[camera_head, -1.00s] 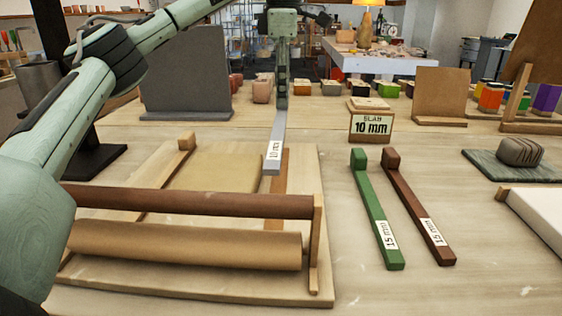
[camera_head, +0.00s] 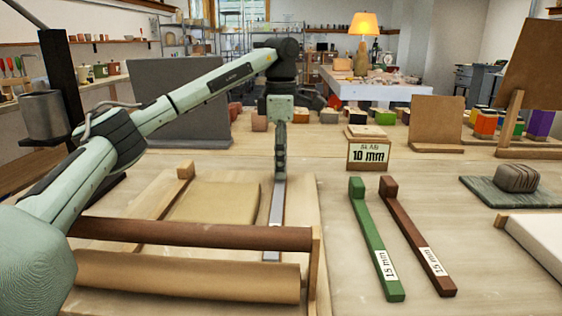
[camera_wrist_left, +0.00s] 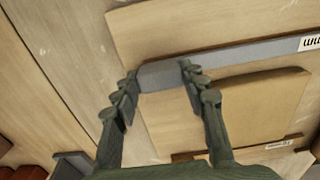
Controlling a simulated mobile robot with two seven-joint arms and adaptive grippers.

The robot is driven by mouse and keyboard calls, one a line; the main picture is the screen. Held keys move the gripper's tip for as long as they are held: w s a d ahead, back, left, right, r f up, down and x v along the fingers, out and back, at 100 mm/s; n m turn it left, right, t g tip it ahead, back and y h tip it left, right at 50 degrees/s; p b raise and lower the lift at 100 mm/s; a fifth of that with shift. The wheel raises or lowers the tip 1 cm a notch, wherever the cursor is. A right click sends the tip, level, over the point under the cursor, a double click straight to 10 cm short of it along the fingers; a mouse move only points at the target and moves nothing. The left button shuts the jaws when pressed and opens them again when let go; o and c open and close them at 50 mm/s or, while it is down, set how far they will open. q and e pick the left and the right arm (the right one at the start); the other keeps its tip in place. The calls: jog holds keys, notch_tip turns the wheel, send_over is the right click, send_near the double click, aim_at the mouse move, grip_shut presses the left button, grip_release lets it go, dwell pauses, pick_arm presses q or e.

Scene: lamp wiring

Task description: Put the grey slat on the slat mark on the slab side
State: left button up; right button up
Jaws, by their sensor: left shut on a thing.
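The slat lies low along the right side of the tan slab (camera_head: 218,202) on the wooden board (camera_head: 303,200). In the left wrist view the fingers (camera_wrist_left: 158,78) straddle the grey slat (camera_wrist_left: 235,55), which runs beside the slab (camera_wrist_left: 255,98). Whether the slat touches the board cannot be told. The slat mark is not visible; the slat and the gripper cover that strip. My right gripper is not in view.
A dark brown bar (camera_head: 190,233) and a tan roller (camera_head: 185,276) cross the board in front. A green slat (camera_head: 374,240) and a brown slat (camera_head: 417,238) lie to the right.

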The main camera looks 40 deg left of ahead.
pick_arm(q)
jog(key=shift+f, duration=0.15)
jog(key=o, duration=1.2)
notch_tip(320, 180, up, 12)
